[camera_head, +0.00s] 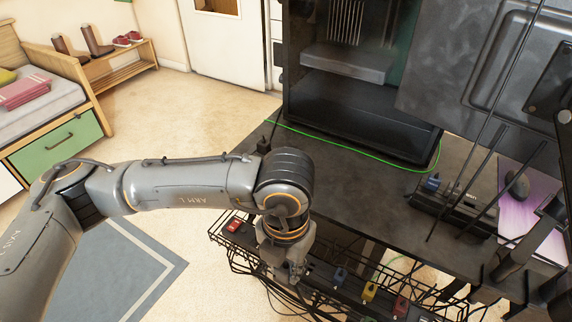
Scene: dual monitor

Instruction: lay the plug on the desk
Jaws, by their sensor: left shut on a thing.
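My left gripper (290,268) points down over the wire cable tray at the desk's front edge. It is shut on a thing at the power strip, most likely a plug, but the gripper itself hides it. I cannot tell whether that plug is in its socket or clear of it. To the right, a blue plug (340,275), a yellow plug (369,291) and a red plug (400,305) sit along the strip. The dark desk (345,175) lies behind and above the tray. My right gripper is not in view.
A black open cabinet (360,125) stands on the desk, with a green cable (330,136) in front. A black box (455,205) with a blue connector and a mouse (517,184) on a purple mat are at right. The desk's middle is bare. Loose cables crowd the tray.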

